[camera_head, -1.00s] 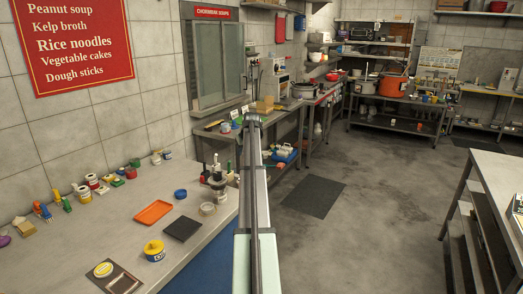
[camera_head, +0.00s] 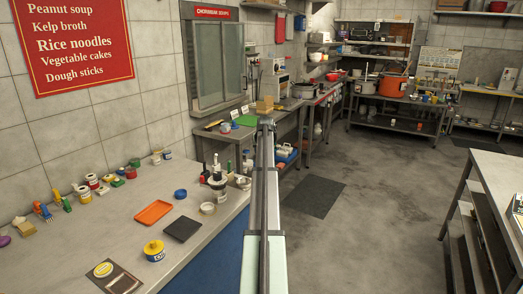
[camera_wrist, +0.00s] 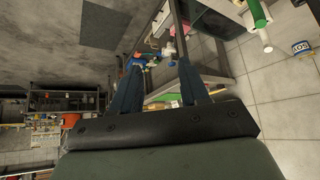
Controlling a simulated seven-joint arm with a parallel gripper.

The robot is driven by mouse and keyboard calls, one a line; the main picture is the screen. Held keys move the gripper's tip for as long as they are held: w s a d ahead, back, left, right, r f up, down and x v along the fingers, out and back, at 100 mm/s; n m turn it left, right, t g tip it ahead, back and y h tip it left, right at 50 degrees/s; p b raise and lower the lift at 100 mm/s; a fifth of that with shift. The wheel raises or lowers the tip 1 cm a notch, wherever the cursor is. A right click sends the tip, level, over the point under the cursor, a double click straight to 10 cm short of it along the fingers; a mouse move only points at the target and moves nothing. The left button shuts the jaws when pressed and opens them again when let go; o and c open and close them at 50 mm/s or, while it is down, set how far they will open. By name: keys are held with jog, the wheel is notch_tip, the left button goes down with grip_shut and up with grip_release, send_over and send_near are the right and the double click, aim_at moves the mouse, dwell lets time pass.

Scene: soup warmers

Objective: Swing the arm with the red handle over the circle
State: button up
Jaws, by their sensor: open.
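A small dark device with upright posts and short arms (camera_head: 217,172) stands near the front edge of the left counter in the head view. A small reddish spot shows on it, but it is too small to tell which arm has the red handle, or where the circle is. My gripper (camera_wrist: 155,72) is open and empty in the wrist view, its two dark blue fingers apart. In the head view my arm reaches forward just right of the device, and its fingers are not clear there. No contact with the device shows.
The left counter (camera_head: 95,225) holds an orange tray (camera_head: 154,212), a dark square tray (camera_head: 183,229), a yellow-lidded can (camera_head: 154,250) and several small jars along the wall.

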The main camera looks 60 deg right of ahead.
notch_tip(320, 180, up, 4)
jog(key=n+y, duration=0.6)
jog(key=n, duration=0.6)
send_over(202, 176)
jog(key=s, duration=0.5)
jog(key=x, duration=1.3)
jog(key=shift+w+d+f, duration=0.1)
jog(key=shift+f, duration=0.2)
grip_shut()
